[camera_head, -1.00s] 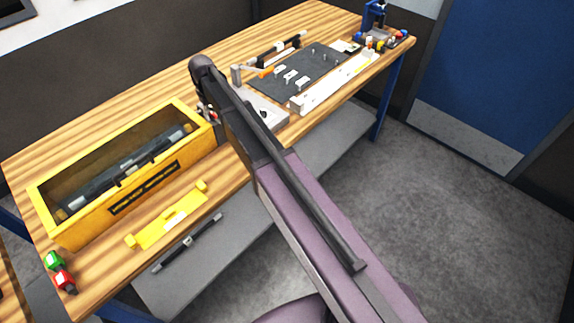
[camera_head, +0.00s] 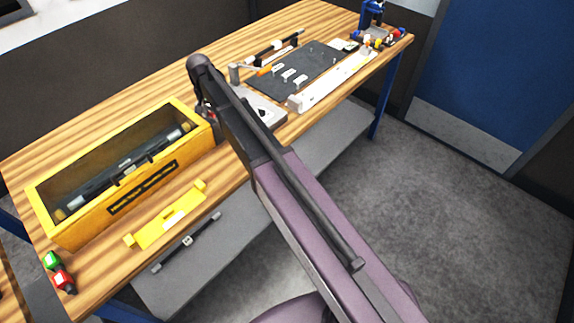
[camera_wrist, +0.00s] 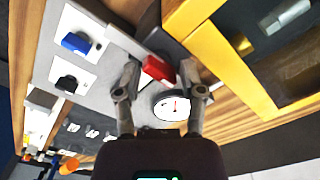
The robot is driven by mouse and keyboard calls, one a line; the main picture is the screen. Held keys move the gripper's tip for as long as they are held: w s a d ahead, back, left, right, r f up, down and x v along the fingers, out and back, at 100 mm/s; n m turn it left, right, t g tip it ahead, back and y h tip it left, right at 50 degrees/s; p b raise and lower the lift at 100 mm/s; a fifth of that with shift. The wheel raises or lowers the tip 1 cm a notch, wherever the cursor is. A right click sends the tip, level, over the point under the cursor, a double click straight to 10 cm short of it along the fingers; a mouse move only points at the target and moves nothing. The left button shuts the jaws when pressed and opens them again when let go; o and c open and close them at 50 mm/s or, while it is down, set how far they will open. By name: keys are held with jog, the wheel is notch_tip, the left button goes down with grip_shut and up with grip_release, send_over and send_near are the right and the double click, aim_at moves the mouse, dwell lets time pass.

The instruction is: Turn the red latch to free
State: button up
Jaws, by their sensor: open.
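The red latch (camera_wrist: 157,68) shows in the wrist view as a short red block on a dark base, at the edge of a grey panel (camera_wrist: 115,52). My gripper (camera_wrist: 160,76) is open, with one finger on each side of the red latch. From this angle I cannot tell whether either finger touches it. In the head view my arm hides the latch and most of the gripper.
A yellow open box (camera_head: 60,236) stands beside the panel, close to one finger in the wrist view. A blue knob (camera_wrist: 76,43) and a black knob (camera_wrist: 67,84) sit on the panel's other side. A yellow bracket (camera_head: 170,216) lies near the bench's front edge.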

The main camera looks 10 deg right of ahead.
jog(key=m, duration=0.8)
jog(key=shift+m, duration=0.4)
notch_tip(320, 180, up, 14)
jog(key=p, duration=1.4)
jog(key=s+d+f+n+b, duration=1)
jog(key=s+d+f+b, duration=1.1)
jog(key=s+f+b, duration=0.1)
jog(key=shift+s+d, duration=0.3)
jog(key=shift+s, duration=0.15)
jog(key=shift+f, duration=0.1)
dwell(0.5)
notch_tip(320, 180, up, 22)
jog(key=p, duration=2.2)
send_over(211, 113)
jog(key=shift+w+f, duration=0.1)
jog(key=shift+f, duration=0.05)
